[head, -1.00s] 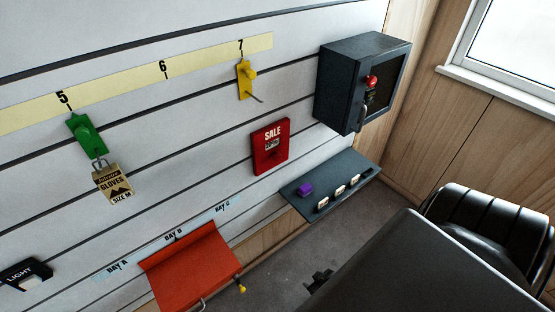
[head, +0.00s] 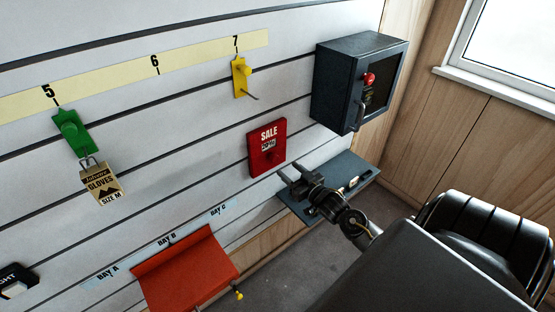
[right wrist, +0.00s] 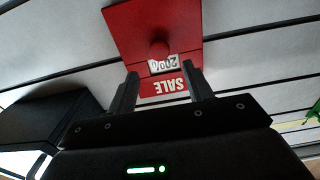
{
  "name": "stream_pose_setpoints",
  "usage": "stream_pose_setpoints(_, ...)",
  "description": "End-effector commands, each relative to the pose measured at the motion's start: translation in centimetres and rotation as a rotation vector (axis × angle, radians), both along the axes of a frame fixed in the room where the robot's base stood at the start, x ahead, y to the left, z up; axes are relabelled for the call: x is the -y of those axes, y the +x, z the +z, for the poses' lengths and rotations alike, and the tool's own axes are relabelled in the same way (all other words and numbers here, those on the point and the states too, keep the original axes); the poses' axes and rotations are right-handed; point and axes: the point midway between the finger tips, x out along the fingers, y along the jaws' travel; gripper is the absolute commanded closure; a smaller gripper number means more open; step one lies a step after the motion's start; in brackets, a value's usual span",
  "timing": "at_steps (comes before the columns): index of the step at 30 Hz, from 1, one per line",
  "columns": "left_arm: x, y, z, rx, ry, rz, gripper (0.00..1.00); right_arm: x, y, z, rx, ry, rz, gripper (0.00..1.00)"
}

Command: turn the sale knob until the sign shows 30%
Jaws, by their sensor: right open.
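The red sale sign (head: 257,152) is fixed to the slatted wall. Its small white window (head: 268,146) seems to read 20%. In the right wrist view the sign (right wrist: 130,28) is upside down, with a round red knob (right wrist: 159,49) beside the window (right wrist: 163,64). My right gripper (head: 291,177) is open and empty, just below and to the right of the sign in the head view. In the right wrist view its two fingers (right wrist: 163,84) point toward the knob, one on each side, apart from it. My left gripper is not in view.
A grey shelf (head: 362,170) lies behind my right gripper, which partly hides it. A dark box (head: 338,86) with a red button (head: 369,79) hangs above right. A yellow hook (head: 241,76), green hook with gloves tag (head: 101,183) and orange tray (head: 190,272) are on the wall.

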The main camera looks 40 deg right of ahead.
Motion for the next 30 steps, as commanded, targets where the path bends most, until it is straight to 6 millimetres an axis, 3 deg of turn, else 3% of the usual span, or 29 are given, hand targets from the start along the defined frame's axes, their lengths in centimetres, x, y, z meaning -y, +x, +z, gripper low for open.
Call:
stream_pose_setpoints(6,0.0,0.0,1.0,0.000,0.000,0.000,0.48,0.1,4.3,0.2,0.001,0.000,-0.001,0.49)
stream_pose_setpoints(12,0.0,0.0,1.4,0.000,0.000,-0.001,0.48,0.1,6.7,0.1,0.000,0.000,0.000,0.49)
stream_pose_setpoints(24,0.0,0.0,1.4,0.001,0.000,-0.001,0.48,0.1,7.4,0.0,-0.001,-0.001,0.000,0.49)
stream_pose_setpoints(30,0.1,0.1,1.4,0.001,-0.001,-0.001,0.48,0.1,7.4,0.0,-0.001,-0.001,0.000,0.74)
